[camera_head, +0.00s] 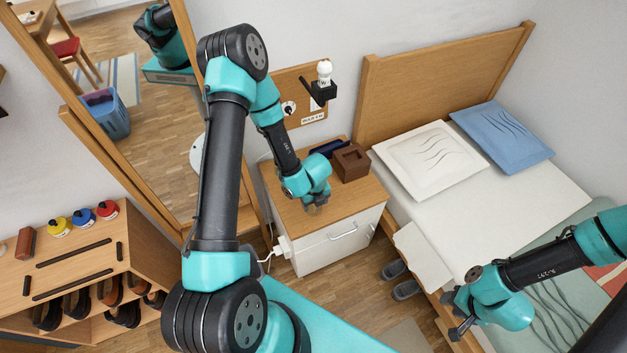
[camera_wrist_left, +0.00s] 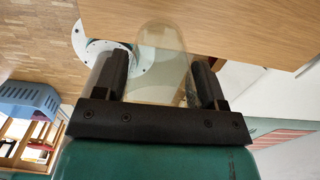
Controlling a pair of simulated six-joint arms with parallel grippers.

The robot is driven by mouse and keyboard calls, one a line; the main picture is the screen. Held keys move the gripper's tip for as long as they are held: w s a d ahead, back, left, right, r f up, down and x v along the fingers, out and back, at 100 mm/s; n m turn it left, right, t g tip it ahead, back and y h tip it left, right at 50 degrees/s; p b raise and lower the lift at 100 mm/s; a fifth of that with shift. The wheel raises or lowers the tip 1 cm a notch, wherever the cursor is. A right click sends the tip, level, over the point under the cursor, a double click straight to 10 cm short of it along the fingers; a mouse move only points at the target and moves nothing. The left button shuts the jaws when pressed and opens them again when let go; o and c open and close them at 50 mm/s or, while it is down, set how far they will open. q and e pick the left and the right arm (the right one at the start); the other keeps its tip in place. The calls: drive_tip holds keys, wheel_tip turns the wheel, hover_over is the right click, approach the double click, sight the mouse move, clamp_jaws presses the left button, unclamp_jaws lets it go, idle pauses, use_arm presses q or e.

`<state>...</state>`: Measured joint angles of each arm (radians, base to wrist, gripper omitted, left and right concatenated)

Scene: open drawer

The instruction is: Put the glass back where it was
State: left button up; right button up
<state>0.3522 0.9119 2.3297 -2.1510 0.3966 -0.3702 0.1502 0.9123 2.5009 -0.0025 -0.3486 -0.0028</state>
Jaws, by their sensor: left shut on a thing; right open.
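The clear glass (camera_wrist_left: 163,55) stands out between the two dark fingers of my left gripper (camera_wrist_left: 162,82) in the left wrist view. The fingers are shut on it. In the head view my left gripper (camera_head: 317,204) is over the front part of the wooden nightstand top (camera_head: 285,208); the glass there is mostly hidden and hard to make out. I cannot tell whether the glass touches the top. My right gripper (camera_head: 456,314) is open and empty beside the bed.
A brown box (camera_head: 350,162) and a dark blue item (camera_head: 327,148) lie at the back of the nightstand. A white drawer front with a handle (camera_head: 343,232) is below. The bed (camera_head: 470,190) stands to the right, a mirror (camera_head: 150,110) to the left. Slippers (camera_head: 400,280) lie on the floor.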

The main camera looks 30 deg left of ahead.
use_arm(q)
drive_tip(key=w+a, duration=0.2)
drive_tip(key=w, duration=0.2)
drive_tip(key=w+a+f, duration=0.1)
drive_tip(key=w+a, duration=0.2)
drive_tip(key=w, duration=0.1)
drive_tip(key=w+a, duration=0.2)
drive_tip(key=w, duration=0.2)
drive_tip(key=shift+a+f, duration=0.15)
drive_tip(key=shift+a, duration=0.05)
drive_tip(key=shift+w, duration=0.15)
drive_tip(key=shift+w+a, duration=0.15)
drive_tip(key=shift+w, duration=0.05)
drive_tip(key=shift+f, duration=1.8)
drive_tip(key=shift+f, duration=0.15)
drive_tip(key=o, duration=1)
